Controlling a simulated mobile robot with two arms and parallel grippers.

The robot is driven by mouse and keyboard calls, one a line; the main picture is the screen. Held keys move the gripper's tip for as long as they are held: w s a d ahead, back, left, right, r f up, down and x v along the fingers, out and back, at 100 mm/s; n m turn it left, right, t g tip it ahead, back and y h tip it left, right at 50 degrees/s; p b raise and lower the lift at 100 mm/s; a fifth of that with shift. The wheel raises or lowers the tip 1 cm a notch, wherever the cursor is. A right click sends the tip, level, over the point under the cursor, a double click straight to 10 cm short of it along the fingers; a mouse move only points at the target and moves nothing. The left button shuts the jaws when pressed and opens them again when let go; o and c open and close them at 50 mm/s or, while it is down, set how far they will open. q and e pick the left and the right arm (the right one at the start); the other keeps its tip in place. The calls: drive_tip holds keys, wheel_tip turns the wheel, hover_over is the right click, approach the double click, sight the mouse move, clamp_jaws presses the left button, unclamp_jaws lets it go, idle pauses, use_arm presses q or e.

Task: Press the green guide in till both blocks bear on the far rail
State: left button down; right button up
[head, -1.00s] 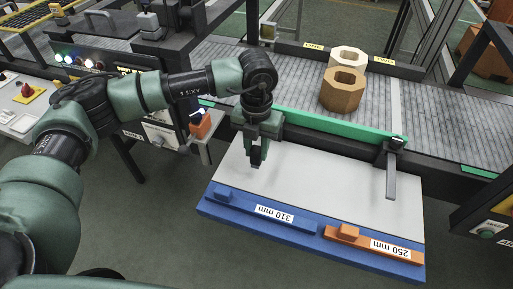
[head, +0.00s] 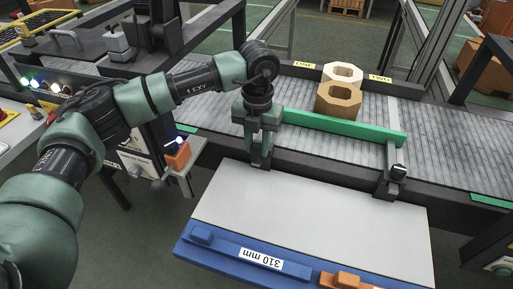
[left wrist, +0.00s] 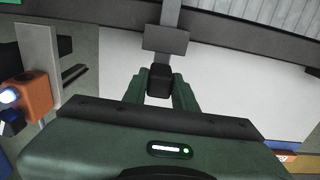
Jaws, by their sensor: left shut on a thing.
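The green guide (head: 345,127) is a long bar across the near side of the grey roller conveyor. My left gripper (head: 260,160) is at its left end, shut on a dark knob (left wrist: 160,82) on the near side. In the left wrist view a grey bar runs away beyond that knob. A tan octagonal block (head: 338,99) with a hole stands just beyond the guide; whether they touch I cannot tell. A paler octagonal block (head: 343,72) stands behind it, partly hidden, close to the far rail (head: 293,66). Its contact with the rail is hidden. My right gripper is out of view.
A bracket with a black knob (head: 397,172) carries the guide's right end. A pale board (head: 310,215) lies on the near side, with a blue strip (head: 215,252) marked 310 mm and an orange piece (head: 345,279). An orange box (head: 177,155) stands at left.

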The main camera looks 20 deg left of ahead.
use_arm(q)
drive_tip(key=shift+w+r, duration=0.2)
drive_tip(key=c, duration=1.1)
unclamp_jaws()
drive_tip(key=shift+s+f, duration=0.1)
drive_tip(key=shift+f, duration=0.05)
wheel_tip(320, 180, up, 8)
drive_tip(key=shift+f+b, duration=0.1)
drive_tip(key=shift+b, duration=0.5)
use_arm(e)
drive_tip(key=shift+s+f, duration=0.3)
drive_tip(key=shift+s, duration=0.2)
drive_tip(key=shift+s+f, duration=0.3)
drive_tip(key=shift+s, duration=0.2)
